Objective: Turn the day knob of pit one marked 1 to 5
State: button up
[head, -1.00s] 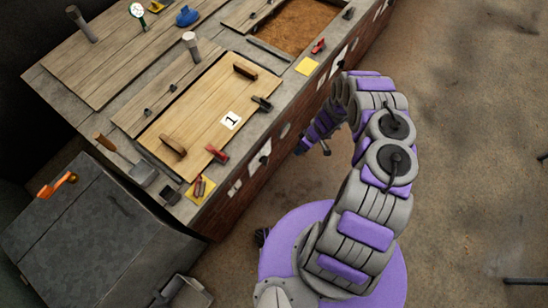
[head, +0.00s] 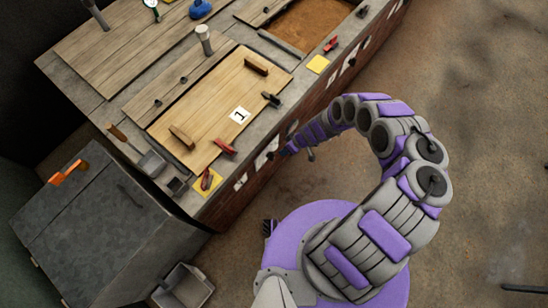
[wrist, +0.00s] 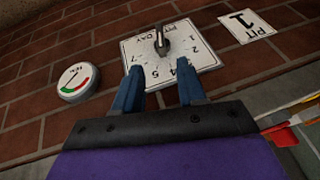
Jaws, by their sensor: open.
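The day knob (wrist: 161,42) is a dark stubby handle on a white square dial plate (wrist: 180,62) on the brick wall. The plate reads PIT and DAY with numbers around the knob, appearing upside down in the wrist view. The exact pointer setting is unclear. A PIT 1 sign (wrist: 250,27) is right of the plate. My gripper (wrist: 158,68) is open with blue fingers, spread either side of the knob's line, with the tips appearing just below the knob. In the head view my gripper (head: 290,148) is beside the brick side of pit one, by its lid marked 1 (head: 205,100).
A round gauge (wrist: 75,82) is left of the plate. A red tag (wrist: 283,136) shows at lower right. In the head view a grey metal cabinet (head: 85,215) stands at the left end of the bench. Open floor (head: 470,130) lies to the right.

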aim_at(273, 157)
jog(key=b+x, duration=0.5)
jog(key=x, duration=0.9)
jog(key=shift+d, duration=0.1)
jog(key=shift+c, duration=0.2)
jog(key=shift+w+r, duration=0.1)
jog(key=shift+w, duration=0.05)
grip_shut()
